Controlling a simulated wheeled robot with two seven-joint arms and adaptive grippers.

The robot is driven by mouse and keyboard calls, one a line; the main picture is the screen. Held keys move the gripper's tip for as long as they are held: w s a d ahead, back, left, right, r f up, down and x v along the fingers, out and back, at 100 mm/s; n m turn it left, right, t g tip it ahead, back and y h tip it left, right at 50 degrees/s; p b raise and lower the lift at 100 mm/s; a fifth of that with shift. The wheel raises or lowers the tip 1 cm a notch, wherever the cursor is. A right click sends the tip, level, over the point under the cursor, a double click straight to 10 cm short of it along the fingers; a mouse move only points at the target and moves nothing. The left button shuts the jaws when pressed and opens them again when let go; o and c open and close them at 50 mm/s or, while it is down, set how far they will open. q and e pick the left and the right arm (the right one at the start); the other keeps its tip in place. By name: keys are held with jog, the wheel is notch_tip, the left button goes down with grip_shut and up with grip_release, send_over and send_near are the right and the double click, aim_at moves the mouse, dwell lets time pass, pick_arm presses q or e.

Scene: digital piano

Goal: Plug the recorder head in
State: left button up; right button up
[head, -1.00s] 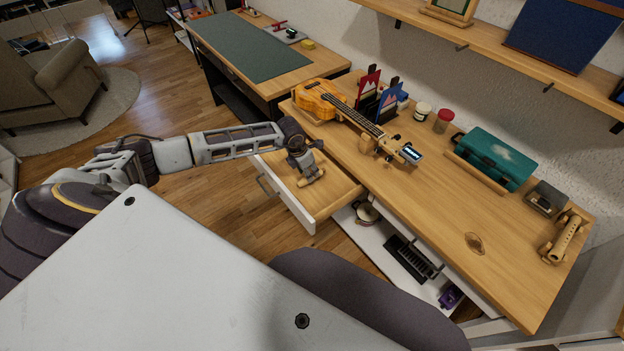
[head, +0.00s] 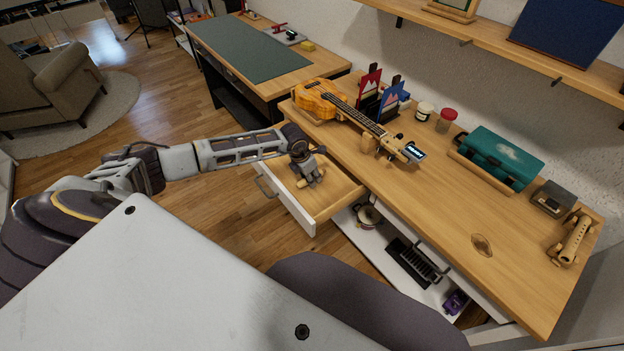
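A light wooden piece (head: 300,184), which looks like the recorder head, lies in the open drawer (head: 335,203) and is partly hidden by my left gripper. My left gripper (head: 309,180) points down into the drawer, right at this piece. Its fingers are too small and dark to tell whether they are open or shut on it. A wooden recorder body (head: 575,240) rests tilted on a wooden stand at the right end of the desk. My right gripper is not in view.
On the desk (head: 450,215) are a ukulele (head: 345,108) with a clip-on tuner, a teal case (head: 497,158), small jars (head: 445,120) and a dark grey box (head: 551,198). A lower shelf (head: 385,235) holds small items.

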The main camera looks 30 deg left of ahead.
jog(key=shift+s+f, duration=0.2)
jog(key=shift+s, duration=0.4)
pick_arm(q)
jog(key=c, duration=0.7)
jog(key=shift+c, duration=0.4)
jog(key=shift+r+p, duration=0.6)
jog(key=shift+r, duration=0.35)
jog(key=shift+r+p, duration=1.35)
jog(key=shift+r, duration=0.75)
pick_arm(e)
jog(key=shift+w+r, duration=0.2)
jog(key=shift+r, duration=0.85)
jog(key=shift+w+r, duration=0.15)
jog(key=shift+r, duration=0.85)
pick_arm(q)
jog(key=shift+d, duration=0.1)
